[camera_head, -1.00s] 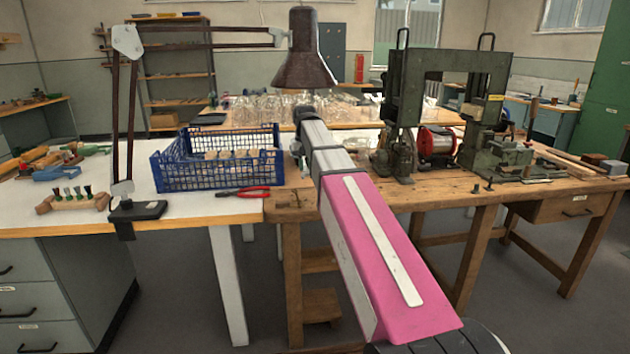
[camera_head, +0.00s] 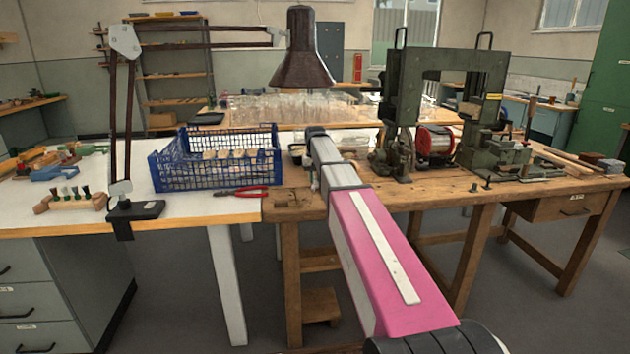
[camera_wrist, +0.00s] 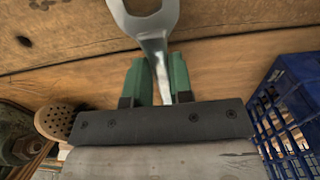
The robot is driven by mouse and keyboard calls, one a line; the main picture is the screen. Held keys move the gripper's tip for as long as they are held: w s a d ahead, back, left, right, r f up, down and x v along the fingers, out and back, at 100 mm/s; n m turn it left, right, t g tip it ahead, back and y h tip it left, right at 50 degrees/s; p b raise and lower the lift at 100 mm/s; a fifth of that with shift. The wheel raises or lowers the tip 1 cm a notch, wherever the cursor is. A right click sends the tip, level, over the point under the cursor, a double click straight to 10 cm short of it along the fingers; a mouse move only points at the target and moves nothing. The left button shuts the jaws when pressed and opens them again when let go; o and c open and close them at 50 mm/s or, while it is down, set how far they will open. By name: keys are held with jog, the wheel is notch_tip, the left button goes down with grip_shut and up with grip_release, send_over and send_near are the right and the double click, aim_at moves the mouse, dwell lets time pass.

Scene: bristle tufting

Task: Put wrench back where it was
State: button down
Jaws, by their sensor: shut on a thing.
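The wrench (camera_wrist: 152,28) is a shiny silver metal tool in the wrist view, with its wide open end at the top. My gripper (camera_wrist: 160,70) has green fingers shut around its narrow shank. Behind the wrench is a brown wooden surface (camera_wrist: 225,62); whether the wrench touches it I cannot tell. In the head view my arm reaches over the wooden workbench (camera_head: 440,197), between the blue crate and the green machine. My gripper and the wrench are hidden there behind my arm.
The blue crate (camera_head: 215,172) stands left of my arm and shows close by in the wrist view (camera_wrist: 290,110). The green machine (camera_head: 408,90) is on the right. A perforated wooden piece (camera_wrist: 55,121) lies at left in the wrist view. Red-handled pliers (camera_head: 245,191) lie before the crate.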

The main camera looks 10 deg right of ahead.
jog(key=shift+f, duration=0.35)
jog(key=shift+f, duration=0.15)
jog(key=c, duration=1)
grip_release()
notch_tip(320, 180, up, 12)
jog(key=shift+r, duration=0.15)
